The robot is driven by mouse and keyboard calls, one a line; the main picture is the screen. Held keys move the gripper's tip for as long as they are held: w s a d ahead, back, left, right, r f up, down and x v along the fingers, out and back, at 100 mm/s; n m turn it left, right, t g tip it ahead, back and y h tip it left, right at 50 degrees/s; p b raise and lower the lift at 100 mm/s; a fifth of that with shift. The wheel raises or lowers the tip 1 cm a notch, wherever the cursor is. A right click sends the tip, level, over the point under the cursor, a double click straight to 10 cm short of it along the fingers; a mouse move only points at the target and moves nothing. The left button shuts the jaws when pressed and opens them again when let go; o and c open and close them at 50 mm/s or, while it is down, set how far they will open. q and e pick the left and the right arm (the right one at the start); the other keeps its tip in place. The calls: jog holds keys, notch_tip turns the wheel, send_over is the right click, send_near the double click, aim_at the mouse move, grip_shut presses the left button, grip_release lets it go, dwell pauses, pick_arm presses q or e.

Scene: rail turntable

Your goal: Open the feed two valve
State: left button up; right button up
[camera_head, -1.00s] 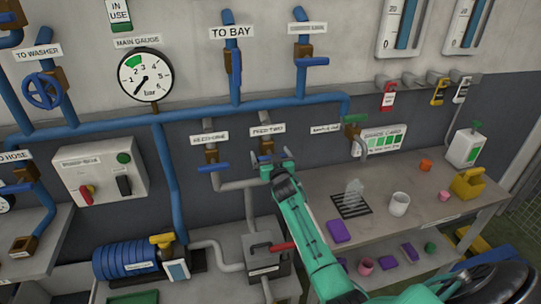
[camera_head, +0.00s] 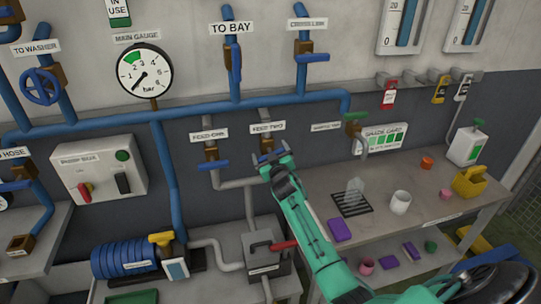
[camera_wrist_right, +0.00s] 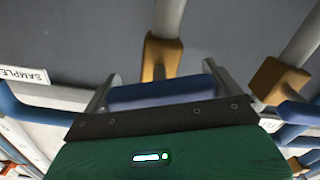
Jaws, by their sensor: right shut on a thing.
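The feed two valve has a brown body (camera_head: 267,145) on a grey pipe, below its FEED TWO label (camera_head: 267,127). My right gripper (camera_head: 271,157) is at its handle and hides most of it in the head view. In the right wrist view the blue handle (camera_wrist_right: 160,92) lies across between the two fingers, with the brown body (camera_wrist_right: 161,58) just beyond. The right gripper (camera_wrist_right: 160,88) is shut on this handle. The handle's exact angle to the pipe is hard to tell. My left gripper is out of view.
The feed one valve (camera_head: 211,155) with its blue handle stands close to the left; its brown body (camera_wrist_right: 279,80) shows at right in the wrist view. The sample valve (camera_head: 354,130) is to the right. A bench (camera_head: 430,212) with small items lies at right.

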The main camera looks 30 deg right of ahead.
jog(key=n+b, duration=0.1)
jog(key=n, duration=0.4)
jog(key=shift+f+n, duration=0.1)
jog(key=shift+n, duration=0.3)
jog(key=n, duration=0.5)
jog(key=shift+n, duration=0.4)
jog(key=shift+a, duration=0.1)
jog(key=o, duration=0.6)
jog(key=shift+b+v, duration=2)
jog(key=shift+v, duration=4.9)
